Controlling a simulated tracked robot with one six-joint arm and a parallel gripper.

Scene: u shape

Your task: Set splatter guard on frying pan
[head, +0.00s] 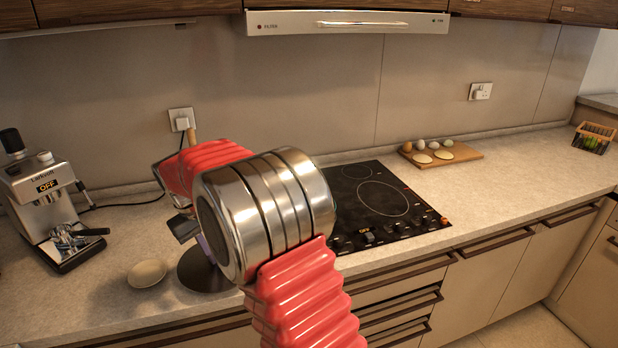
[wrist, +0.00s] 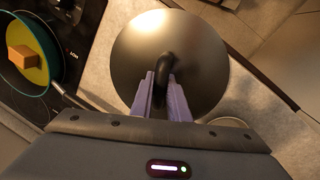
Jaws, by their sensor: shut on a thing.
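The splatter guard (wrist: 195,50) is a round grey-brown disc with a black upright handle (wrist: 164,68), below my gripper in the wrist view. My gripper (wrist: 160,88) is shut on that handle with its two purple fingers. In the head view the guard (head: 203,278) shows as a dark disc over the left counter, partly hidden by my arm. I cannot tell whether it touches the counter. The frying pan (wrist: 14,84), teal outside and yellowish inside, is at the left edge of the wrist view with an orange-brown block (wrist: 21,56) in it. My arm hides the pan in the head view.
The black cooktop (head: 385,205) lies right of my arm. A pale bowl (head: 147,272) sits left of the guard. A coffee machine (head: 52,205) stands far left. A wooden board (head: 440,155) with eggs is right of the cooktop. The counter beyond is mostly clear.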

